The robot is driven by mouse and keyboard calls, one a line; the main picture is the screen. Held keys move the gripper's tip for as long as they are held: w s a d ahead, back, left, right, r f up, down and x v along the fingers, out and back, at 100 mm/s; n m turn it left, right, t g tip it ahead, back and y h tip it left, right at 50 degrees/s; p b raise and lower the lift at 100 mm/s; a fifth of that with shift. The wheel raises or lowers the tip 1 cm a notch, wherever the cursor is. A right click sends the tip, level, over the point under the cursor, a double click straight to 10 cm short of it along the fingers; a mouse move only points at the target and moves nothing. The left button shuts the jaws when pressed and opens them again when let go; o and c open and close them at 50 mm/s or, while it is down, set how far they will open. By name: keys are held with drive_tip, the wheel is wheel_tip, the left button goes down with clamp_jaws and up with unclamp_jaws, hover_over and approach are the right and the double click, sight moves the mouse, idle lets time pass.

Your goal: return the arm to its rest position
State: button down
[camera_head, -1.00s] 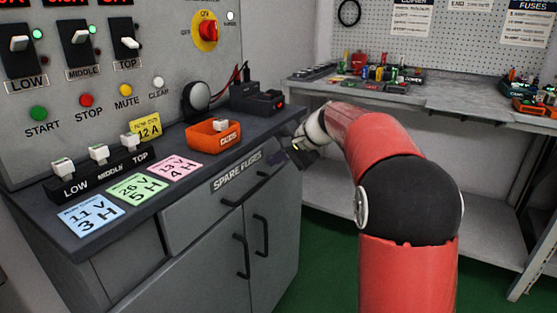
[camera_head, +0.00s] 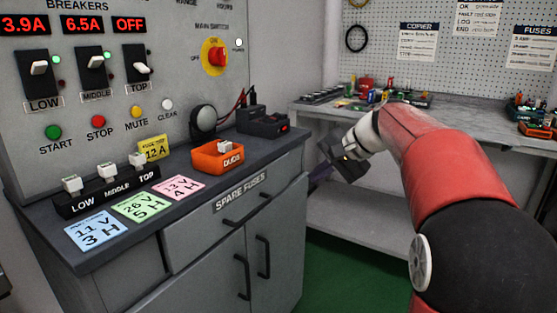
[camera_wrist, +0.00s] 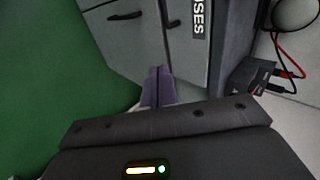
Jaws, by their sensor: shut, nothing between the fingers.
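My gripper (camera_head: 318,178) is at the end of my red arm, to the right of the grey cabinet (camera_head: 205,262), in front of the workbench. In the head view its fingers are partly hidden against the cabinet's edge. In the wrist view the purple fingers (camera_wrist: 158,88) are together with nothing between them, pointing toward the cabinet front and the green floor. No touch with the cabinet can be made out.
The control panel (camera_head: 190,95) with breaker switches stands at left. On the cabinet top are an orange bin (camera_head: 205,163), coloured cards and a black charger-like box (camera_head: 262,122). A cluttered workbench (camera_head: 455,122) stands behind my arm. Green floor (camera_head: 340,280) is clear.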

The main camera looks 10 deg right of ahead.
drive_tip(key=s+a+f+n+h, duration=0.1)
drive_tip(key=s+f+n+h, duration=0.2)
drive_tip(key=s+f, duration=0.4)
drive_tip(key=s+a+f+n+h, duration=0.1)
drive_tip(key=s+f+n+h, duration=0.2)
drive_tip(key=s, duration=2)
wheel_tip(320, 180, down, 4)
drive_tip(key=shift+s+f+n+h, duration=0.15)
drive_tip(key=shift+s+n+h, duration=0.15)
drive_tip(key=shift+n, duration=0.4)
